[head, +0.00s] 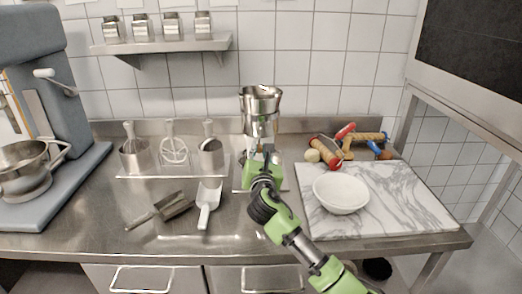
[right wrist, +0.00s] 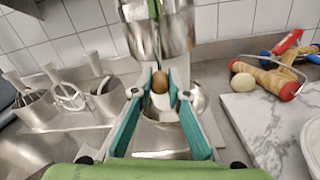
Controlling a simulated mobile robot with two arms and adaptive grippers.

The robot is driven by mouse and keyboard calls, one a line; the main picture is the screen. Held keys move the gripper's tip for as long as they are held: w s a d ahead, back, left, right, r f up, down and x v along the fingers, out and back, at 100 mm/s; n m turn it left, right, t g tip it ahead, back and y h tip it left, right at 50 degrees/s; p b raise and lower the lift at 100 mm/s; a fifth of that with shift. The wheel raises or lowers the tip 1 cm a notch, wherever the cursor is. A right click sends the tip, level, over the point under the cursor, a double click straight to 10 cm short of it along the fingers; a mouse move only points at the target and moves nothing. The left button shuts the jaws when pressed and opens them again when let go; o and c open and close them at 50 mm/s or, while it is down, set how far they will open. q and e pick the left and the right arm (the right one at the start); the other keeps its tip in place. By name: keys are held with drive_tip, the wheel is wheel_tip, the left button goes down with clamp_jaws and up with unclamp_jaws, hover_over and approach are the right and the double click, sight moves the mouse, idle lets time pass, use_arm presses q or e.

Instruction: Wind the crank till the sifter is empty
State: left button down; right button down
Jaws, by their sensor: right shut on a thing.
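The metal sifter (head: 260,103) stands upright at the middle of the counter, in front of the tiled wall. Its lower part is hidden behind my right gripper in the head view. In the right wrist view the sifter's shiny body (right wrist: 178,30) fills the top middle. The crank's brown wooden knob (right wrist: 160,82) sits between the teal fingertips of my right gripper (right wrist: 161,88), which is shut on it. The right gripper also shows in the head view (head: 263,158). The inside of the sifter cannot be seen. My left gripper is not in view.
A white bowl (head: 341,193) stands on a marble board (head: 420,205) at right, with rolling pins (head: 362,138) behind. A white scoop (head: 208,204) and a metal scoop (head: 172,206) lie at front left. Utensil pots (head: 135,156) stand behind them; a mixer (head: 62,90) is far left.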

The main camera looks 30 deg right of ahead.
drive_tip(key=w+a+r+m, duration=0.1)
drive_tip(key=r+m, duration=0.3)
drive_tip(key=m, duration=0.7)
drive_tip(key=w+a+r+m+b, duration=0.1)
drive_tip(key=a+r+m, duration=0.2)
drive_tip(key=m, duration=0.9)
drive_tip(key=shift+w+r+h, duration=0.2)
drive_tip(key=shift+r+h, duration=0.1)
drive_tip(key=shift+r, duration=0.5)
drive_tip(key=c, duration=2)
unclamp_jaws()
drive_tip(key=shift+o, duration=0.2)
drive_tip(key=v, duration=0.7)
drive_tip(key=shift+s, duration=0.2)
drive_tip(key=shift+a, duration=0.1)
